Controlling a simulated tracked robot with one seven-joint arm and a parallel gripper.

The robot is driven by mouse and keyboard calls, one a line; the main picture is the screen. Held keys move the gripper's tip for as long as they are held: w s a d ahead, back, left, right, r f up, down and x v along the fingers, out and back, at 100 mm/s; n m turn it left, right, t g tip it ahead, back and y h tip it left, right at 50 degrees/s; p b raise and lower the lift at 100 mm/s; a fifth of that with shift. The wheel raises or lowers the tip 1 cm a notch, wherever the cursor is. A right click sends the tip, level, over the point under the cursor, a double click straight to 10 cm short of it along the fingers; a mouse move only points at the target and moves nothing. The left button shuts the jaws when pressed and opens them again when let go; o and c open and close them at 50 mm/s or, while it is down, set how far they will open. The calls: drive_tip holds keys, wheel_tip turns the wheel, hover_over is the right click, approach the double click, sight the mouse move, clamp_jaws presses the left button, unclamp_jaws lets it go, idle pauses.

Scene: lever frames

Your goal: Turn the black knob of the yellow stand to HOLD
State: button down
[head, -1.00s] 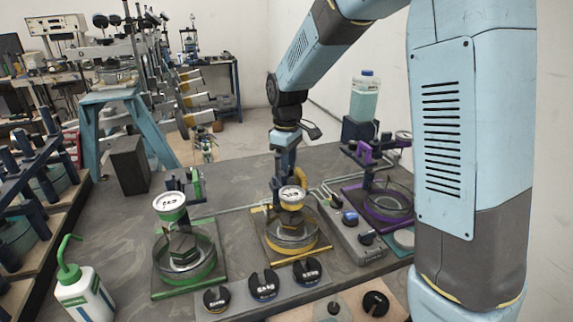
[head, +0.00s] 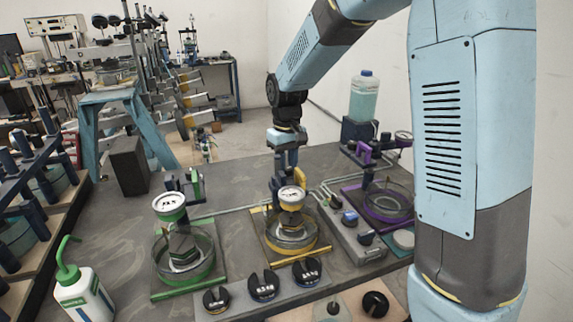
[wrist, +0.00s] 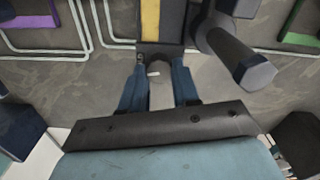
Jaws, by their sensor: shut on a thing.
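The yellow stand (head: 268,248) is in the middle of the bench in the head view, with a round glass dish and a white-faced gauge (head: 291,198) on it. My gripper (head: 285,172) points down behind the gauge, at the stand's dark upright. In the wrist view my two blue fingers (wrist: 157,78) are closed around the black knob, which is mostly hidden between them. A small white mark (wrist: 153,74) shows between the fingers. The yellow strip of the stand (wrist: 150,20) lies just beyond. The HOLD label cannot be made out.
A green stand (head: 160,292) is to the left and a purple stand (head: 385,205) to the right. Several black knobs (head: 263,286) sit on a grey panel in front. A dark post (wrist: 240,58) stands close beside my fingers in the wrist view.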

sight(287, 167)
drive_tip(key=c, duration=1.1)
unclamp_jaws()
drive_tip(key=shift+r, duration=0.1)
wheel_tip(287, 167, up, 14)
drive_tip(key=shift+f, duration=0.2)
drive_tip(key=s+d+r+m+t, duration=0.3)
drive_tip(key=s+d+r, duration=0.1)
drive_tip(key=s+d, duration=0.7)
drive_tip(key=s+d+f+m+t, duration=0.1)
drive_tip(key=s+d, duration=0.2)
drive_tip(key=s, duration=0.4)
drive_tip(key=s+d+f+m+t, duration=0.1)
drive_tip(key=s+d, duration=0.3)
drive_tip(key=s, duration=0.4)
drive_tip(key=shift+d+f+m+t, duration=0.25)
drive_tip(key=shift+f+m+t, duration=0.05)
drive_tip(key=shift+f+m, duration=0.2)
